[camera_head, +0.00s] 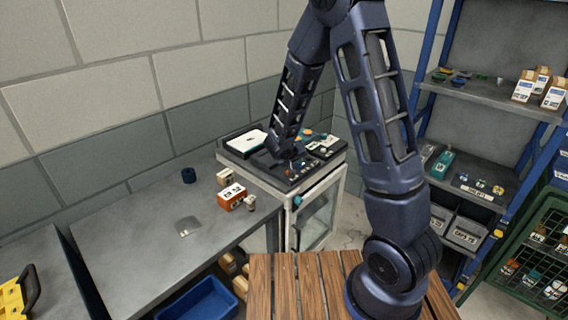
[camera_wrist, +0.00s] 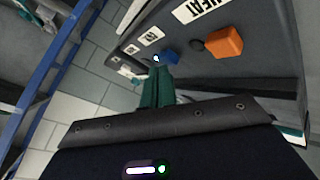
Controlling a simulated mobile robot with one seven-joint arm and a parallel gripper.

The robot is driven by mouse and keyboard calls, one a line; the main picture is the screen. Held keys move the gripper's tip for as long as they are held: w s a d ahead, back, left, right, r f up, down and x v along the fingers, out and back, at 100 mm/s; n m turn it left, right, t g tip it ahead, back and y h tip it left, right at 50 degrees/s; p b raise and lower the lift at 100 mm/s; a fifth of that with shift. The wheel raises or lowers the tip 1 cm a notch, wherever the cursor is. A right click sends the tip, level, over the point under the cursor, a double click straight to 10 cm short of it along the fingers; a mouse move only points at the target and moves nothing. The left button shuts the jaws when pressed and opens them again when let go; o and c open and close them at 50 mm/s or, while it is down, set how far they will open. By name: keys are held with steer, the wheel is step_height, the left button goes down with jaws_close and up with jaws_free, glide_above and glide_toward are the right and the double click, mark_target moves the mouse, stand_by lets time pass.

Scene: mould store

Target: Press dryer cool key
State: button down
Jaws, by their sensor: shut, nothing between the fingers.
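The dryer (camera_head: 318,208) is a pale cabinet with a glass door and a dark control top. In the wrist view its dark panel (camera_wrist: 270,65) carries an orange key (camera_wrist: 223,42) beside a label reading HEAT. A blue key (camera_wrist: 171,57) lies left of it, near a white label (camera_wrist: 151,38) too small to read; I take it for the cool key. My gripper (camera_wrist: 157,79) has its teal fingers shut and empty, with the tips right at the blue key. I cannot tell if they touch it.
A slatted wooden surface (camera_head: 290,290) is in front.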

steer(key=shift+f, duration=0.2)
steer(key=shift+r, duration=0.95)
step_height(320, 180, up, 6)
stand_by(0.8)
